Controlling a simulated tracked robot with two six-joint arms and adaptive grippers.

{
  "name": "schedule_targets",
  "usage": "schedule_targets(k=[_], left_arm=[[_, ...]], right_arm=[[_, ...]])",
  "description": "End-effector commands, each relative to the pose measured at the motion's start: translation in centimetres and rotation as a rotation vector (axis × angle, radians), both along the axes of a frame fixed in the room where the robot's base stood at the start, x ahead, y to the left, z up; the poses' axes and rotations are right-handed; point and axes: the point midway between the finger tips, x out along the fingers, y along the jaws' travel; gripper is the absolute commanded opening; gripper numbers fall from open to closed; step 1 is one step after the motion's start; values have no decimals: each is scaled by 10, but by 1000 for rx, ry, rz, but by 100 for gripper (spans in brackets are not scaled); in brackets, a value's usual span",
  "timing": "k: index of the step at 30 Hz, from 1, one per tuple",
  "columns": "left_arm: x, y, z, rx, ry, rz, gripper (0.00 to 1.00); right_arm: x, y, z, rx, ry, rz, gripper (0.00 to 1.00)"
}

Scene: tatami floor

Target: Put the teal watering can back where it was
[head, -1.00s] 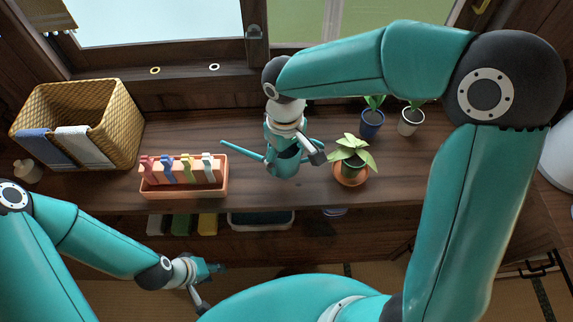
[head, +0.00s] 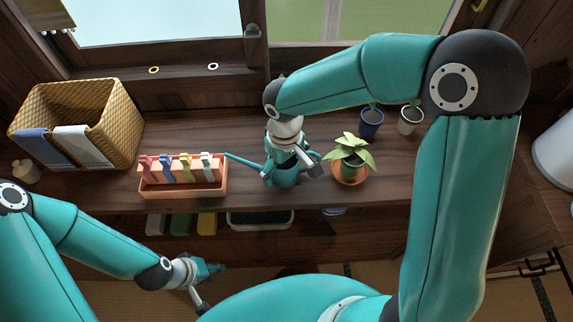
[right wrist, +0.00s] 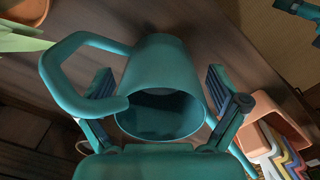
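The teal watering can (head: 285,177) is upright at the middle of the shelf, its spout pointing left and its mouth facing up. It also shows in the right wrist view (right wrist: 165,112), with its handle curving around at the left. My right gripper (head: 293,162) comes down from above with one finger on each side of the can's body, and the can moves with it. Whether its base touches the shelf is unclear. My left gripper (head: 209,283) is low at the left, away from the can, with its fingers apart and nothing seen between them.
An orange planter (head: 183,193) with coloured pegs is left of the can, close to the spout tip. A leafy plant in a terracotta pot (head: 350,174) stands close on the right. Two small pots (head: 371,124) are behind. A wicker basket (head: 115,105) is far left.

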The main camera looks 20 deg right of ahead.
Motion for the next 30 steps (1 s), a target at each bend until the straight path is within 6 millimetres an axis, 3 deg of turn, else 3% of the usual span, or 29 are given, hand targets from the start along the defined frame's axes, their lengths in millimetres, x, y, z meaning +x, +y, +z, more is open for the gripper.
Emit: schedule_targets(k=[8,13,24,30], left_arm=[[0,0,1,0,0,0,40],[0,0,2,0,0,0,40],[0,0,5,0,0,0,40],[0,0,6,0,0,0,40]], right_arm=[[0,0,1,0,0,1,98],[1,1,13,-1,-4,1,98],[2,1,84,2,-5,1,98],[1,1,112,1,-2,1,98]])
